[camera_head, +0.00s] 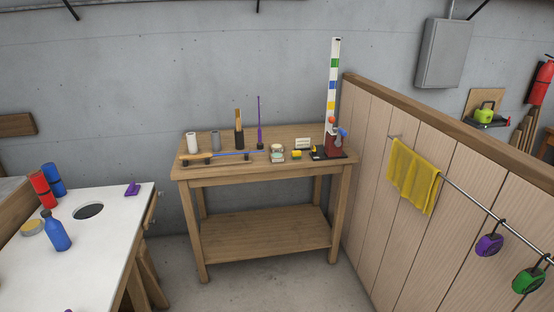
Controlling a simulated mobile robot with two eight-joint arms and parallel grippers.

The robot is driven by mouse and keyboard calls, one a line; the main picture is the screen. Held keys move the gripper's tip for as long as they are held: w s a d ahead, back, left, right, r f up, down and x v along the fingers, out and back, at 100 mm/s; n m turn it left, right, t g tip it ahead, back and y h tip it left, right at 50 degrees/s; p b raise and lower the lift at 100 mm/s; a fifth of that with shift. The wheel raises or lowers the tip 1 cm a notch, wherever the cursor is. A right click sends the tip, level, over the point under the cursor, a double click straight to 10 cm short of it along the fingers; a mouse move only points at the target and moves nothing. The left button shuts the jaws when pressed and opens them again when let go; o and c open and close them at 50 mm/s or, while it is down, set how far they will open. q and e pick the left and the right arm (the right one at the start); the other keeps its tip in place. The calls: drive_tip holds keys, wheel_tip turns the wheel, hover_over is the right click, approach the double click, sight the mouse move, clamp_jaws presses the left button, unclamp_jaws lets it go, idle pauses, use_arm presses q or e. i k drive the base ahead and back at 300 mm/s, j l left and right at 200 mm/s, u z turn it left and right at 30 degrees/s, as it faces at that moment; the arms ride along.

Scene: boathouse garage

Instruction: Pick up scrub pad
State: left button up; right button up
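Small items stand on the wooden workbench (255,174) against the back wall. A small yellow block (297,155) lies on its top, right of centre, and could be the scrub pad; at this size I cannot be sure. A dark item with a yellow part (318,153) lies just to its right. A round tan-topped item (32,227) on the white table at the left is another pad-like thing. Neither of my grippers is in view.
The white table (95,258) holds a blue bottle (56,232) and red and blue cylinders. A wood-panelled partition (375,180) with a yellow towel (413,176) stands right of the workbench. The concrete floor before the workbench is clear.

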sight(295, 155)
drive_tip(key=i+l+u, duration=0.15)
drive_tip(key=i+u, duration=0.15)
drive_tip(key=i, duration=0.55)
